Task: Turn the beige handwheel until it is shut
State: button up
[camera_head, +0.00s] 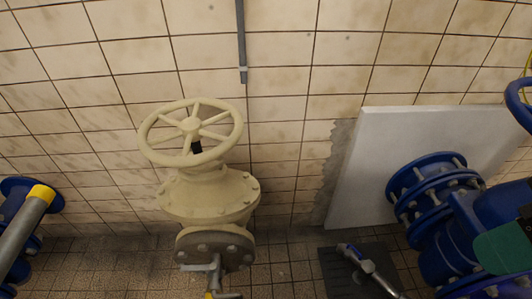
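The beige handwheel (190,126) is left of the middle in the head view. It is a round spoked wheel, tilted toward me, with its whole rim showing. It sits on a short dark stem above a beige valve body (208,194) with a bolted flange. A grey-brown flange (215,247) is below the body. I cannot tell from this one frame how far the valve is turned. My gripper is not in view, and nothing is seen touching the wheel.
A tiled wall stands close behind the wheel, with a thin grey pipe (241,40) on it. Blue flanged pipework (430,190) and a pale panel (370,170) are at the right. A grey pipe with a yellow band (40,193) is at the left.

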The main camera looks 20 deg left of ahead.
aim_at(192, 131)
jog(key=u, duration=0.8)
jog(key=k, duration=0.4)
jog(key=u, duration=0.6)
jog(key=i, duration=0.5)
jog(key=u, duration=0.05)
